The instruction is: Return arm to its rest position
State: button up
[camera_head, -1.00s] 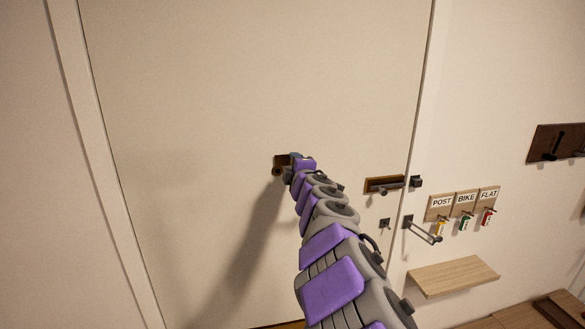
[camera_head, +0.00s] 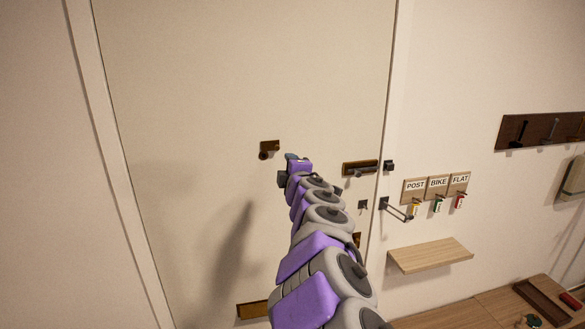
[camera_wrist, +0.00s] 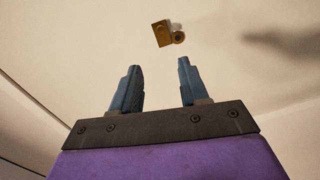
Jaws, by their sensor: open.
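My gripper (camera_wrist: 160,85) is open and empty in the wrist view, its two blue-grey fingers apart with bare door beyond them. In the head view my purple and grey arm reaches forward and up, and the gripper end (camera_head: 292,168) shows small near the door. A brown and dark door fitting (camera_head: 269,149) sits on the door just up and left of the gripper in the head view. The same fitting (camera_wrist: 168,33) shows beyond the fingertips in the wrist view, apart from them.
The pale door (camera_head: 240,80) fills the middle. A bolt-like fitting (camera_head: 360,168) and a metal bracket (camera_head: 397,208) are to the right. Labelled key hooks (camera_head: 437,188) hang above a wooden shelf (camera_head: 430,255). A dark coat rack (camera_head: 540,130) is at far right. A wooden bench (camera_head: 485,308) lies low right.

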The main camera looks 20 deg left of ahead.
jog(key=d+f+m+t+h+b, duration=0.15)
jog(key=d+m+h+b, duration=0.5)
jog(key=d, duration=1.65)
jog(key=s+d+f+m+g+h+b, duration=0.1)
jog(key=s+d+f+m+g+h, duration=0.25)
jog(key=s+d+f+m, duration=0.35)
jog(key=s+d+f+m+g+h+b, duration=0.1)
jog(key=s+d+f+m+g+h, duration=0.25)
jog(key=d, duration=0.65)
jog(key=s+d+f+m+g+b, duration=0.2)
jog(key=s+f, duration=0.5)
jog(key=s, duration=0.2)
jog(key=s+d+f+m+g+b, duration=0.2)
jog(key=s+f+g, duration=0.1)
jog(key=s+f, duration=0.5)
jog(key=s+a+f+g+y+b, duration=0.1)
jog(key=s+a+f+g, duration=0.1)
jog(key=s+f, duration=0.2)
jog(key=s+a+f+m+g+y+b, duration=0.1)
jog(key=s+a+f+g+y, duration=0.1)
jog(key=s, duration=0.9)
jog(key=s+a+f+g+y+b, duration=0.1)
jog(key=s+a+f+g+b, duration=0.1)
jog(key=s+f, duration=0.3)
jog(key=s+a, duration=0.1)
jog(key=s, duration=0.2)
jog(key=shift+a+f+m+y, duration=0.15)
jog(key=shift+f+m+y, duration=0.15)
jog(key=shift+m+y, duration=0.1)
